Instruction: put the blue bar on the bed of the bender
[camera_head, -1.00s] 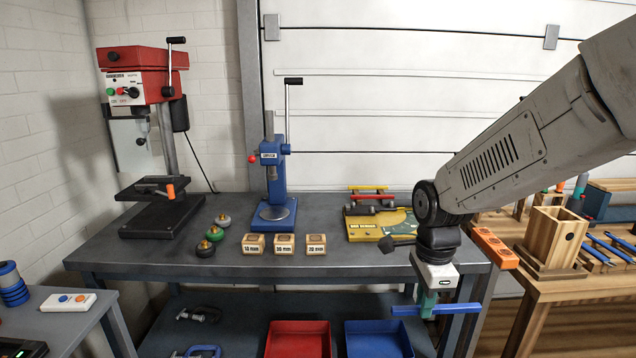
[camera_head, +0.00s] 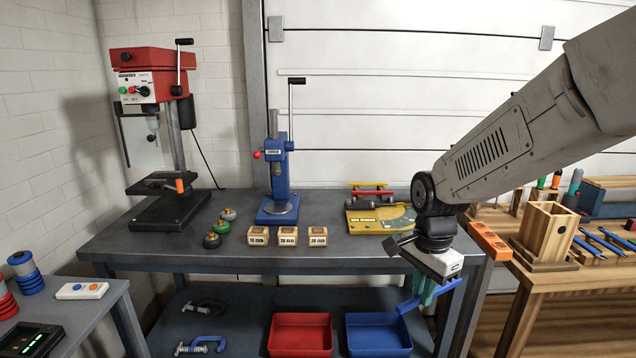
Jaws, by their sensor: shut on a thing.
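My gripper (camera_head: 426,291) is shut on the blue bar (camera_head: 430,295), at the right front of the grey workbench. The bar is tilted, its right end higher than its left, and it is in front of the bench's front edge, below the top's level in the picture. The bender (camera_head: 369,219) is a yellow plate on the bench's right part, with a grey block and red and yellow bars at its back. My arm hides the right part of the bender, so its bed is only partly seen.
A blue arbor press (camera_head: 278,185) and a red drill press (camera_head: 150,90) stand on the workbench (camera_head: 340,262). Wooden blocks (camera_head: 288,236) lie at its front. A red tray (camera_head: 300,333) and a blue tray (camera_head: 378,333) are on the lower shelf. A wooden table (camera_head: 590,280) stands at right.

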